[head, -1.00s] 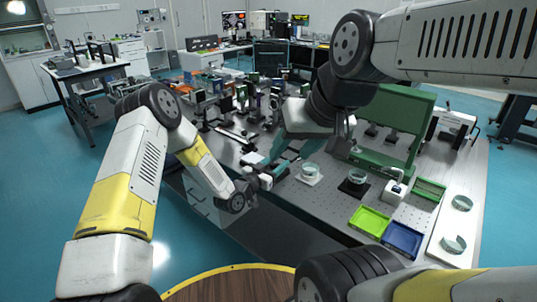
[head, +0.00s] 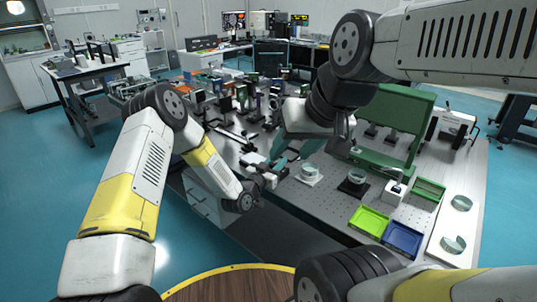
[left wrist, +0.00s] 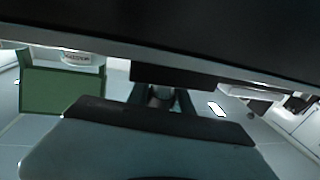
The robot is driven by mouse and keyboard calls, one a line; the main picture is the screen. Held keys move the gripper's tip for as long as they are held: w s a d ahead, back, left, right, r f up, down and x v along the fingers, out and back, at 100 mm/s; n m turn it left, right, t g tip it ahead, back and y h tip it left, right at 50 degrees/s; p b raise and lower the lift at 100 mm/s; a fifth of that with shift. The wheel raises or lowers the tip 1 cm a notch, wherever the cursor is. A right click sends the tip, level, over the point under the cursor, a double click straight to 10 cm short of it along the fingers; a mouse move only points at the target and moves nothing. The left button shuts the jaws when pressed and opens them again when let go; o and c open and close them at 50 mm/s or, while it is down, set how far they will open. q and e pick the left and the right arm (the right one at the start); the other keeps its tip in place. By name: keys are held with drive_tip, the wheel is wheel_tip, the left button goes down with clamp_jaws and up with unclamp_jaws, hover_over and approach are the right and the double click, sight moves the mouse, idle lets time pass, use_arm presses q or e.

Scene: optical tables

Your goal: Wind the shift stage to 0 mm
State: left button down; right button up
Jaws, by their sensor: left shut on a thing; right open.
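My left gripper (head: 268,178) is at the front edge of the optical table, beside a small pale block (head: 252,159), which may be part of the shift stage. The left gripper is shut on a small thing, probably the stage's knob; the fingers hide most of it. In the left wrist view a small dark rounded part (left wrist: 160,96) shows between a black block and a broad teal-grey finger surface. No scale or reading is legible. My right gripper (head: 292,156) hangs open and empty over the table, just right of and behind the left one.
Round glass dishes on a white plate (head: 309,181) and a black plate (head: 352,190) stand to the right. Several optical mounts crowd the table behind.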

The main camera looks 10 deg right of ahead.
use_arm(q)
drive_tip(key=shift+w+a+n+t+y, duration=0.2)
drive_tip(key=shift+n+t+y, duration=0.7)
drive_tip(key=shift+y, duration=0.4)
drive_tip(key=shift+w+a+n+t+y, duration=0.1)
drive_tip(key=shift+a+n+t+y, duration=0.1)
drive_tip(key=shift+n+t+y, duration=0.75)
drive_tip(key=shift+g+y, duration=0.25)
drive_tip(key=shift+y, duration=0.1)
drive_tip(key=c, duration=1.1)
unclamp_jaws()
drive_tip(key=shift+s, duration=0.15)
drive_tip(key=v, duration=0.7)
drive_tip(key=shift+s+a, duration=0.15)
drive_tip(key=shift+s, duration=0.1)
drive_tip(key=shift+s, duration=0.1)
